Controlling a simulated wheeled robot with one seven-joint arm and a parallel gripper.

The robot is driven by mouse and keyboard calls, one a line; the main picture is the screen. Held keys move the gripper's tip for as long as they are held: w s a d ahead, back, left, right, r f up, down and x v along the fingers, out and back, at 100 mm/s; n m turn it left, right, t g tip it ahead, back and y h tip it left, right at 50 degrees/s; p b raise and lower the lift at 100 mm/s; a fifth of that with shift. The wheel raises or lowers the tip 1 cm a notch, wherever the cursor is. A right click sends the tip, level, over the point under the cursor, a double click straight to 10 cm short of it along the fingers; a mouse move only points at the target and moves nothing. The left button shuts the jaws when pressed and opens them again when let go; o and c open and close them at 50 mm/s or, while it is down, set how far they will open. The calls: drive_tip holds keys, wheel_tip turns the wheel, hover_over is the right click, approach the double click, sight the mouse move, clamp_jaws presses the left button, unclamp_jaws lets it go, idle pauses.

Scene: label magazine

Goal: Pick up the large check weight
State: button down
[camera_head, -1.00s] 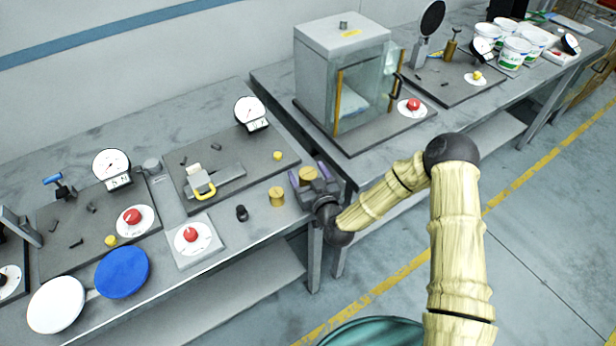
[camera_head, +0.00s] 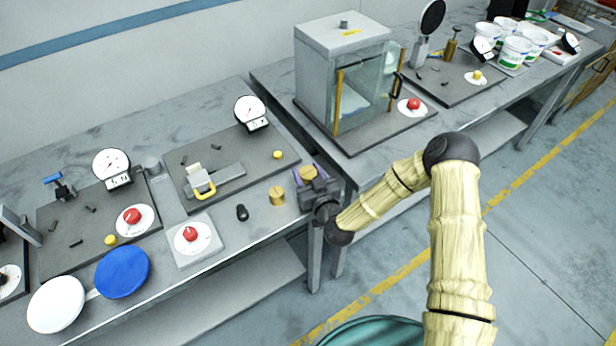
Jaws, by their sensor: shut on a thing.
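My gripper (camera_head: 306,181) is at the right end of the near bench, its purple fingers on either side of a brass weight (camera_head: 306,173). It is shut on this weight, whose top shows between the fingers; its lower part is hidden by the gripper. I cannot tell whether the weight touches the bench. A second brass cylinder (camera_head: 277,196) stands on the bench just left of the gripper. A small black weight (camera_head: 242,212) stands further left.
A red button box (camera_head: 193,237) is at the front edge. A glass-doored cabinet (camera_head: 342,62) stands on the bench to the right. Blue and white discs (camera_head: 122,271) lie left.

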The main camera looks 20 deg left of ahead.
sight(308, 172)
drive_tip(key=shift+r, duration=0.2)
drive_tip(key=shift+r+b, duration=0.8)
drive_tip(key=shift+r, duration=4.15)
drive_tip(key=shift+w, duration=0.1)
